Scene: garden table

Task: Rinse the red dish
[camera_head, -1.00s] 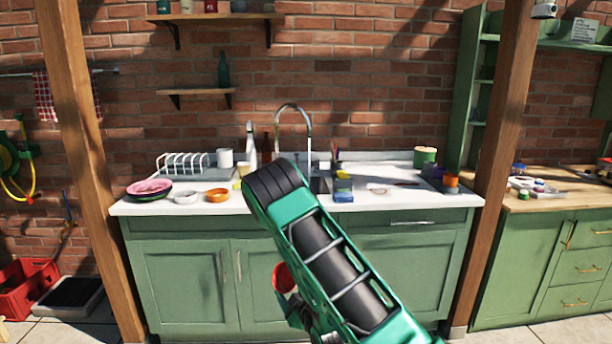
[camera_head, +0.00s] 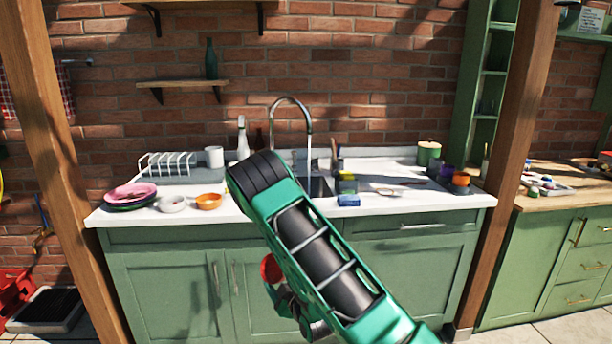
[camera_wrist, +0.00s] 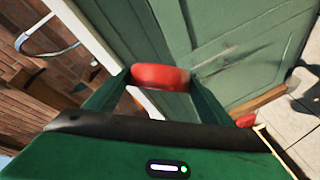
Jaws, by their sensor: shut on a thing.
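The red dish (camera_wrist: 160,77) is held between the fingers of my gripper (camera_wrist: 158,84) in the wrist view, seen nearly edge-on. In the head view the red dish (camera_head: 270,268) shows beside my green arm, in front of the cabinet doors and below counter height. My gripper (camera_head: 277,290) is partly hidden there behind my arm. The curved metal faucet (camera_head: 291,99) rises over the sink (camera_head: 320,186), and a thin pale stream runs down from its spout. My arm covers the left part of the sink.
Plates (camera_head: 131,195), a white bowl (camera_head: 173,204) and an orange bowl (camera_head: 209,201) stand at the counter's left, near a white rack (camera_head: 166,163). A blue sponge (camera_head: 348,200) lies at the front edge right of the sink. A wooden post (camera_head: 508,170) stands at the right.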

